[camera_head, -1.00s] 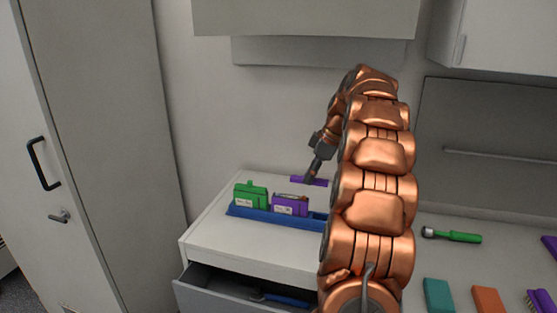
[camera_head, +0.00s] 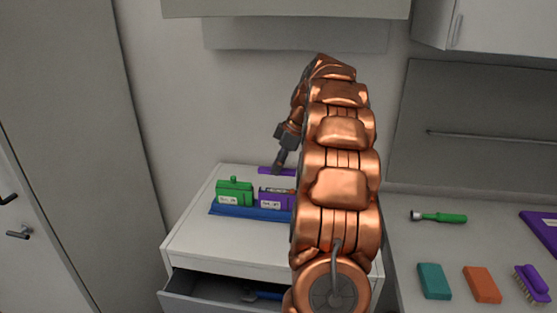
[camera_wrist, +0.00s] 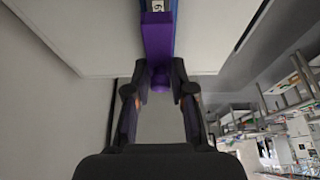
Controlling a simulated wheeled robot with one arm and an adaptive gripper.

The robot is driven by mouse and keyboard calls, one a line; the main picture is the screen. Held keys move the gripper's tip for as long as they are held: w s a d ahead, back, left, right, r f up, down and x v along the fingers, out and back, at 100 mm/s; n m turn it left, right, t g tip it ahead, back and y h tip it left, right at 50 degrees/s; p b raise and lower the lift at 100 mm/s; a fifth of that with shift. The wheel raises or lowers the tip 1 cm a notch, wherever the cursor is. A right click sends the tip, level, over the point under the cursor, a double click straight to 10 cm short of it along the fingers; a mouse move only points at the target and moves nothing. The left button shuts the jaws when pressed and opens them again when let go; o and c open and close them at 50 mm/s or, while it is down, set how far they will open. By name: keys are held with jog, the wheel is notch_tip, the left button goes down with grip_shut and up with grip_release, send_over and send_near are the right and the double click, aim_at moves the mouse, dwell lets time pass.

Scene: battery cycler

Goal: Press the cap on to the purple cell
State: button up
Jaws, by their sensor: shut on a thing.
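The purple cell (camera_head: 272,197) stands upright in a blue rack (camera_head: 235,210) on the white cabinet top, its right part hidden by my arm. The cap is a purple bar (camera_head: 268,170) that shows above and behind the cell in the head view, with a visible gap between them. My gripper (camera_wrist: 159,78) is shut on the knob of the purple cap (camera_wrist: 157,38) in the wrist view, the bar reaching up the picture. In the head view my gripper (camera_head: 279,167) points down at the cap.
A green cell (camera_head: 235,193) with its knobbed cap stands left of the purple cell. An open drawer (camera_head: 215,290) is below the cabinet top. A green-handled tool (camera_head: 440,217), teal block (camera_head: 434,281), orange block (camera_head: 482,284) and purple brush (camera_head: 532,283) lie on the right-hand bench.

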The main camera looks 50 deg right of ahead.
aim_at(274, 191)
notch_tip(274, 191, down, 2)
jog(key=shift+f, duration=0.1)
jog(key=shift+f+b, duration=1.2)
jog(key=shift+f, duration=0.05)
jog(key=shift+s+d+b, duration=0.1)
jog(key=shift+s+b, duration=0.05)
jog(key=shift+b, duration=0.4)
dwell(0.5)
jog(key=shift+f+b, duration=0.15)
jog(key=shift+b, duration=0.95)
dwell(1.1)
jog(key=shift+f+b, duration=0.45)
jog(key=shift+b, duration=0.2)
dwell(0.5)
dwell(0.4)
jog(key=o, duration=0.9)
jog(key=shift+o, duration=0.3)
